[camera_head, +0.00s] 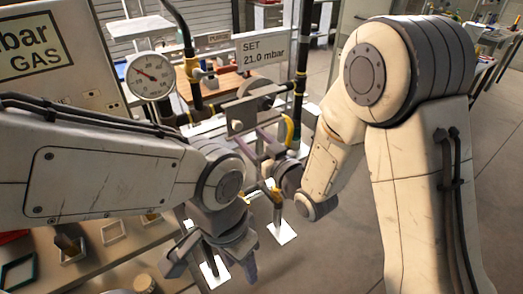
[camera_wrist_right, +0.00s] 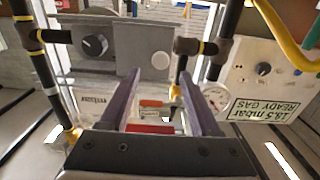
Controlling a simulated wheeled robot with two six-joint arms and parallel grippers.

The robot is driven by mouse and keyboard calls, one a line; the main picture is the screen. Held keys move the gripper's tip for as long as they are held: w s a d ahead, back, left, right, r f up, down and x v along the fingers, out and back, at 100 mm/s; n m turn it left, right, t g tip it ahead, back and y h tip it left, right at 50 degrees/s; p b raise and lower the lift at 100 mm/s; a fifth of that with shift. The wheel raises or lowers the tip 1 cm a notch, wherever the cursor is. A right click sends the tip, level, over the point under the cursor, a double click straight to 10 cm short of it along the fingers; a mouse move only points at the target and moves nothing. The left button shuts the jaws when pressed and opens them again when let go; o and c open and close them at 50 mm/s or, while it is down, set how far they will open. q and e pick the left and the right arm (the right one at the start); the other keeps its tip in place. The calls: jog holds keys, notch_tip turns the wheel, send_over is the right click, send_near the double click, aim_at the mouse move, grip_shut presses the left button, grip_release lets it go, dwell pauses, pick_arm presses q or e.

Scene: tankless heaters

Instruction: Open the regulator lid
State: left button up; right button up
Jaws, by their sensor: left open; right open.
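In the head view, a grey boxy fitting (camera_head: 247,112), which looks like the regulator, sits on the pipework below the "SET 21.0 mbar" sign (camera_head: 264,50). Which part is its lid I cannot tell. My right gripper (camera_head: 258,150) is just below the fitting, partly hidden by its own wrist. In the right wrist view, its two purple fingers (camera_wrist_right: 160,108) are apart with nothing clearly held between them. My left gripper (camera_head: 212,272) is open and empty, low over the bench edge.
A round pressure gauge (camera_head: 151,75) stands left of the fitting. Black pipes with yellow bands (camera_head: 300,70) rise beside it. A yellow hose (camera_wrist_right: 285,35) crosses the right wrist view's upper right. A "18.5 mbar READY GAS" label (camera_wrist_right: 268,108) shows upside down.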

jog(key=p+v, duration=0.5)
jog(key=p, duration=0.7)
jog(key=shift+s+d, duration=0.2)
jog(key=shift+s, duration=0.1)
jog(key=shift+w+a, duration=0.1)
jog(key=s+d+r+g+h, duration=0.2)
jog(key=s+g, duration=0.3)
jog(key=s, duration=0.3)
jog(key=s+d+r+g+h, duration=0.2)
jog(key=s+r+g+h, duration=0.1)
jog(key=s, duration=0.5)
jog(key=s+d+r+g+h, duration=0.2)
jog(key=s+g+h, duration=0.2)
jog(key=s+g, duration=0.2)
jog(key=s, duration=0.2)
jog(key=shift+s+r+g+h, duration=0.15)
jog(key=shift+s+g+h, duration=0.15)
jog(key=shift+s, duration=0.05)
